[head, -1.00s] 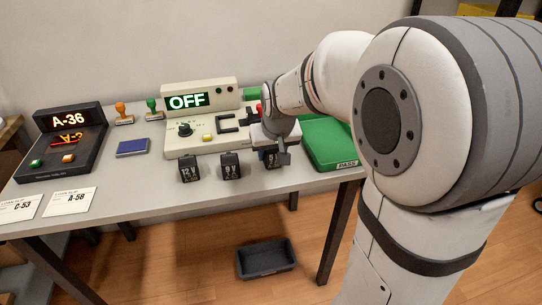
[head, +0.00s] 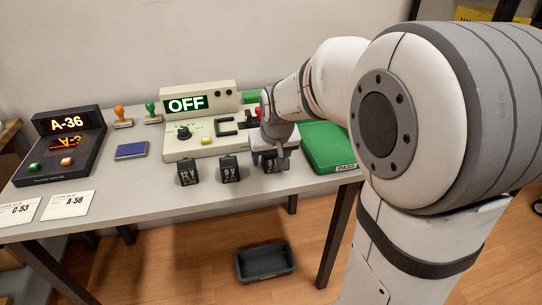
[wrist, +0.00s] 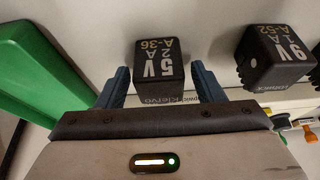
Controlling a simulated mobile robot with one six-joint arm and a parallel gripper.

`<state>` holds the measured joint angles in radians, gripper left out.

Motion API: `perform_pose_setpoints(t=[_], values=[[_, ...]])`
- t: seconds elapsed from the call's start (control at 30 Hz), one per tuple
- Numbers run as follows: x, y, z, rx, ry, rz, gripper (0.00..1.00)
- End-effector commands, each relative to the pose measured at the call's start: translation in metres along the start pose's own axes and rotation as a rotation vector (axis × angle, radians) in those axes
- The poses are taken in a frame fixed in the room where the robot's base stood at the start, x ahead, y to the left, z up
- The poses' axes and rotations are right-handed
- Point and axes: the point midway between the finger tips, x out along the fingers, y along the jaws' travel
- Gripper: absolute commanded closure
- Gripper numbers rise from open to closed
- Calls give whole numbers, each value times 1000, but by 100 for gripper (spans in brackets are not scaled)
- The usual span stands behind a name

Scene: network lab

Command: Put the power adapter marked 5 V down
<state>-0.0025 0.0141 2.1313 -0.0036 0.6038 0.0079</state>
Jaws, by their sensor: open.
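The 5 V power adapter (head: 270,166) is a black block with pale lettering, standing at the table's front edge at the right end of a row of adapters. My gripper's hand partly hides it in the head view. In the wrist view the adapter (wrist: 158,72), marked 5 V, 2 A, A-36, lies between the two blue fingers of my gripper (wrist: 161,78). The fingers are open, with a gap on each side of the block. In the head view my gripper (head: 273,156) is just above and behind the adapter.
The 9 V adapter (head: 229,168) and 12 V adapter (head: 187,172) stand to the left. A green PASS tray (head: 325,145) is close on the right. The test unit reading OFF (head: 190,142) stands behind. A dark bin (head: 265,262) is on the floor below.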

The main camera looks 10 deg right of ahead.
Motion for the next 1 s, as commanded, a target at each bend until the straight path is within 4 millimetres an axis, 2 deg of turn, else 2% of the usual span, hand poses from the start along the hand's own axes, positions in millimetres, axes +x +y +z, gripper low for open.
perform_pose_setpoints(t=[0.5,0.67,0.73,0.77,0.83,1.0], values=[[-100,-1,-2,-1,5,-1,38],[-116,-1,-1,-1,2,-1,38],[-119,-1,5,-2,-7,-1,38],[-119,-1,12,-2,-16,0,38],[-115,-1,39,-3,-55,0,38],[-101,0,130,-6,-187,2,38]])
